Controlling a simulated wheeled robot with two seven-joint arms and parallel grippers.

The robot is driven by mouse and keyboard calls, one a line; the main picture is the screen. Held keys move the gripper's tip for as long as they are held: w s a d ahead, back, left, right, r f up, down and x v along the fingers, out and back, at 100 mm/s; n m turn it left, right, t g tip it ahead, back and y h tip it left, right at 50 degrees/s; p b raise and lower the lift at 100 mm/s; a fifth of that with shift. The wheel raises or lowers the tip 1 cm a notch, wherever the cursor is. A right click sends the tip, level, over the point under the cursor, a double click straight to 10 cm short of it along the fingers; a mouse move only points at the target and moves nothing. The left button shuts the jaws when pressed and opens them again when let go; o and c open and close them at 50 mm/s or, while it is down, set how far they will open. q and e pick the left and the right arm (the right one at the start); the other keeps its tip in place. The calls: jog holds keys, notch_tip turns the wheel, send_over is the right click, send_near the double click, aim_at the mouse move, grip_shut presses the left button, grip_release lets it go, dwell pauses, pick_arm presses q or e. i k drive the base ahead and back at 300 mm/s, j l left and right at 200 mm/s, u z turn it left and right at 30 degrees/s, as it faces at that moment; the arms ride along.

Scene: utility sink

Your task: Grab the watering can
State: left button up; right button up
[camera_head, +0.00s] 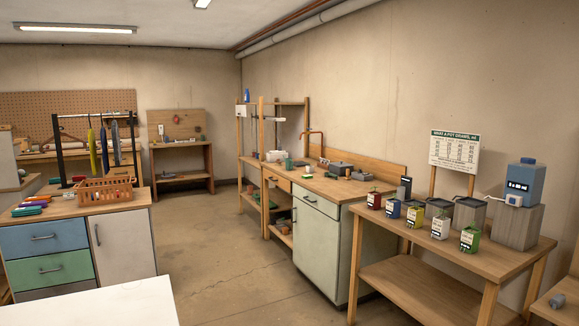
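I cannot pick out a watering can with certainty. A small green item (289,162) stands by the sink area on the wooden counter (325,187), too small to identify. A copper-coloured tap (313,137) rises behind it. Neither of my grippers is in view.
On the right, a wooden table (493,263) holds several coloured labelled pots, grey blocks and a blue container (525,182), with a sign (454,150) behind. On the left, a drawer cabinet (121,246) carries an orange basket (105,190). The concrete floor (215,255) between is clear.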

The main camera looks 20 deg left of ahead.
aim_at(288, 162)
jog(key=i+l, duration=0.1)
jog(key=l, duration=0.2)
jog(key=i+l, duration=0.15)
jog(key=l, duration=0.2)
jog(key=i+l+u, duration=0.2)
jog(key=i+l, duration=0.2)
jog(key=i+l+u, duration=0.15)
jog(key=i+l, duration=0.2)
jog(key=l, duration=0.15)
jog(key=i+u, duration=0.45)
jog(key=i+l+u, duration=0.2)
jog(key=i+u, duration=0.25)
jog(key=i+l+u, duration=0.1)
jog(key=i+u, duration=0.35)
jog(key=i, duration=2.5)
jog(key=i+z, duration=0.1)
jog(key=i, duration=1.35)
jog(key=i+z, duration=0.45)
jog(key=i+j+z, duration=0.65)
jog(key=i+z, duration=0.2)
jog(key=i+j+z, duration=0.4)
jog(key=k+j, duration=0.05)
jog(key=j, duration=0.05)
